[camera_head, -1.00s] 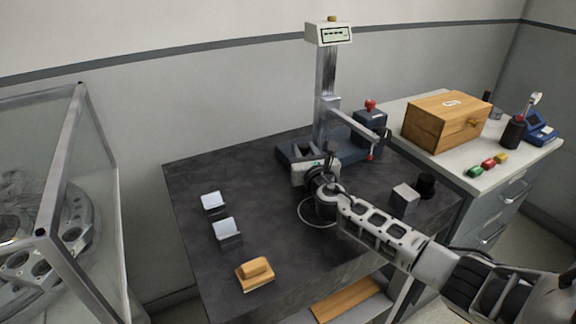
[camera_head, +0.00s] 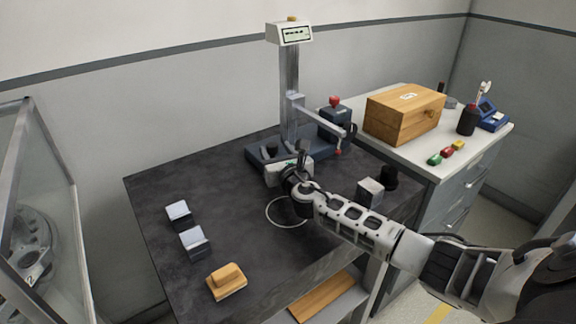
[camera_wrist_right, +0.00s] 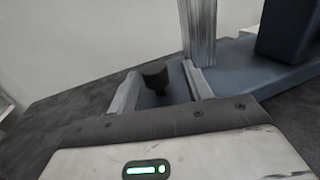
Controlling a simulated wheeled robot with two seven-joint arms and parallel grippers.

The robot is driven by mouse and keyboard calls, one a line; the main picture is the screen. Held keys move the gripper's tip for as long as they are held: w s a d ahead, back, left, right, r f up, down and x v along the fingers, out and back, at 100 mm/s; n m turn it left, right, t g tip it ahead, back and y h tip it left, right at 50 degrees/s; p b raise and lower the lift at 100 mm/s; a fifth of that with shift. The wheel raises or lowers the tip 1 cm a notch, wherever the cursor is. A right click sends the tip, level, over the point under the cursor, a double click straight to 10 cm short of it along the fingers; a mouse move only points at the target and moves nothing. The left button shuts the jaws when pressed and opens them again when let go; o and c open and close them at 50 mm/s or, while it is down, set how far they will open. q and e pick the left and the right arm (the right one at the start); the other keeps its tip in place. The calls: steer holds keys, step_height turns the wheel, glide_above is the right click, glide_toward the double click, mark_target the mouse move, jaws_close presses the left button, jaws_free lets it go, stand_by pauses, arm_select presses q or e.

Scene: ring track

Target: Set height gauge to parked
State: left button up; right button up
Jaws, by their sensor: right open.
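The height gauge stands at the back of the dark table. It has an upright metal column (camera_head: 289,85), a display head (camera_head: 290,34) showing dashes, and a dark blue base (camera_head: 258,151). My right gripper (camera_head: 286,153) is open at the front left of the base. In the right wrist view, the fingers (camera_wrist_right: 158,88) stand either side of a dark knob (camera_wrist_right: 155,76), with gaps visible. The column (camera_wrist_right: 197,32) rises behind. My left gripper is out of view.
Two grey blocks (camera_head: 194,243) and a wooden block (camera_head: 226,281) lie on the table's left. A wooden box (camera_head: 404,114) sits on the side cabinet. The table's middle left is clear.

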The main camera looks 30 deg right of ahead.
steer(key=v, duration=1.5)
steer(key=shift+s+d+r, duration=0.1)
steer(key=shift+r, duration=0.05)
